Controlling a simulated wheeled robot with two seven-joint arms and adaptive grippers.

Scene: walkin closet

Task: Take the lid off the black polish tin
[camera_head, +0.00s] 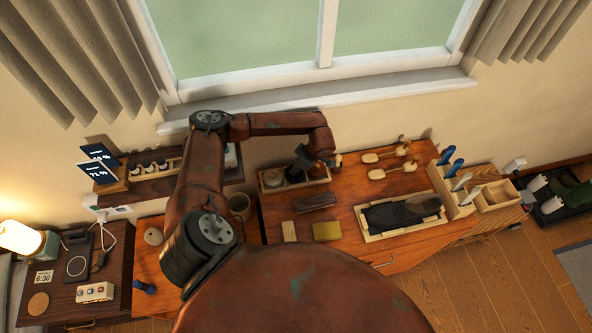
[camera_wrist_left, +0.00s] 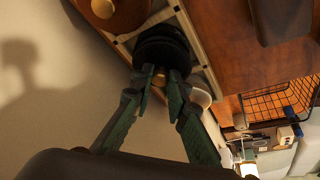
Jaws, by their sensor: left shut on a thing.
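The black polish tin (camera_head: 295,174) is in the small wooden tray (camera_head: 272,190) against the wall, partly hidden by my gripper. In the left wrist view, its round black lid (camera_wrist_left: 163,42) lies just beyond the fingertips. My left gripper (camera_head: 303,160) reaches down from above; in the wrist view its fingers (camera_wrist_left: 161,84) are closed around a small brass-coloured knob at the lid. I cannot tell whether the lid is apart from the tin. A second, brown round tin (camera_head: 272,178) sits beside it on the left. My right gripper is not in view.
In front of the tray are a dark brush (camera_head: 315,202), a tan block (camera_head: 289,231) and a yellow-green block (camera_head: 327,231). A shoe (camera_head: 402,211) lies in a wooden tray to the right. Wooden shoe trees (camera_head: 392,153) lie behind it. A window sill is above.

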